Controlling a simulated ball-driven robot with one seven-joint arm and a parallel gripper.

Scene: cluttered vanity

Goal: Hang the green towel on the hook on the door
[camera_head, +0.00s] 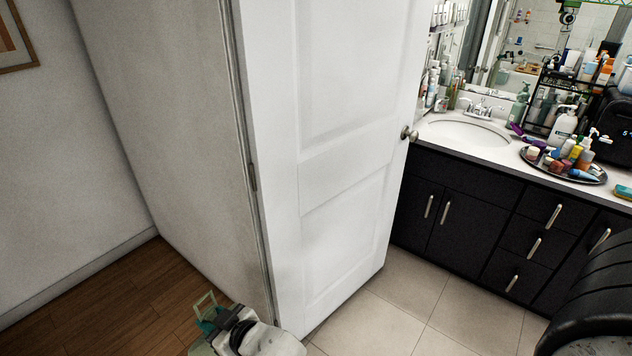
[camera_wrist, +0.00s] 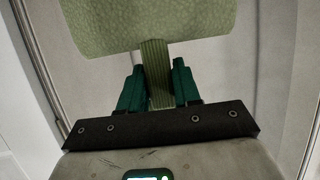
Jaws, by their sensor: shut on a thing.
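The green towel (camera_wrist: 150,25) fills the upper middle of the wrist view, with a narrow ribbed strip hanging down from it. My gripper (camera_wrist: 158,70) has its two dark green fingers shut on that strip. In the head view I see the end of my arm at the bottom, but I cannot make out the towel clearly there. The white panelled door (camera_head: 335,165) stands ajar in the middle of the head view, with my arm low in front of it. No hook shows on the visible part of the door; its top is out of frame.
A round door knob (camera_head: 409,133) sticks out at the door's right edge. To the right stands a dark vanity (camera_head: 470,205) with a sink (camera_head: 463,133) and a crowded counter holding a tray (camera_head: 560,172) of bottles. Bare wood floor (camera_head: 110,300) lies at lower left.

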